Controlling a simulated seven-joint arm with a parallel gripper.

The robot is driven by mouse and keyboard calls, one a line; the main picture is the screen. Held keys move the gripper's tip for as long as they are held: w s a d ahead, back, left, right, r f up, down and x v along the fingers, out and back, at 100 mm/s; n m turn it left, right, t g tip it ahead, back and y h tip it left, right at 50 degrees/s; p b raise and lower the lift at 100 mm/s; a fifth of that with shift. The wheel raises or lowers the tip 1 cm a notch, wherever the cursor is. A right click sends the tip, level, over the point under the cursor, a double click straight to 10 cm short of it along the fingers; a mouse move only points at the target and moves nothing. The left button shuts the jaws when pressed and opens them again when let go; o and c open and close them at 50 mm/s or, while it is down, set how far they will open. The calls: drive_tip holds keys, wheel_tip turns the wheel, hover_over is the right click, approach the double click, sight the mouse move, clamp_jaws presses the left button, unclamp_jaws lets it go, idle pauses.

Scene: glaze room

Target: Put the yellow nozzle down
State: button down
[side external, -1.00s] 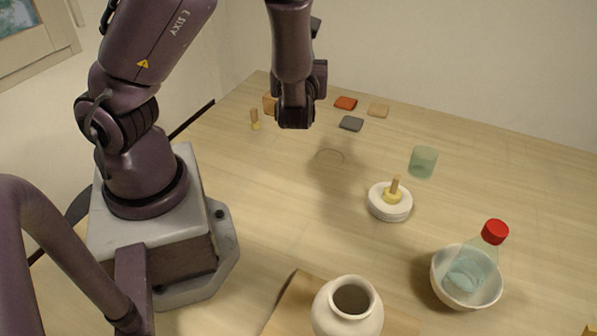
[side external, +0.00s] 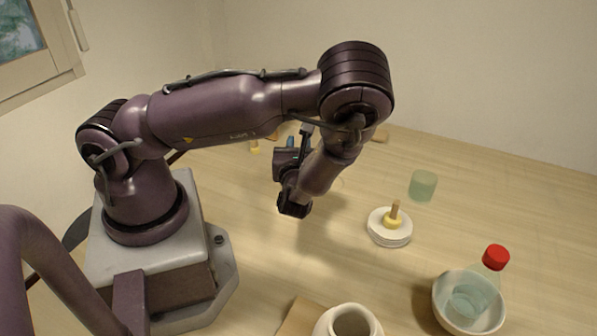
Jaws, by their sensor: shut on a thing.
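My gripper (side external: 298,142) is partly hidden beside my bent wrist, left of the middle, with its fingers pointing up and away. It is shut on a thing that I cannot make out. A small blue thing (side external: 290,142) shows beside a finger; I cannot tell whether it is held. No yellow shows at the fingers. A yellow piece (side external: 392,222) sits around the foot of an upright wooden peg (side external: 395,208) on a white disc (side external: 390,238), right of and apart from my gripper. Another small yellow piece (side external: 255,150) stands at the back left of the table.
A translucent green cup (side external: 423,186) stands behind the white disc. A clear bottle with a red cap (side external: 495,257) leans in a white bowl (side external: 489,325) at the right. A cream vase (side external: 327,326) stands at the front on a board (side external: 297,318). Table between them is clear.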

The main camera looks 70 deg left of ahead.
drive_tip(key=shift+f, duration=2.2)
drive_tip(key=shift+f, duration=0.1)
drive_tip(key=c, duration=1)
unclamp_jaws()
drive_tip(key=shift+o, duration=0.2)
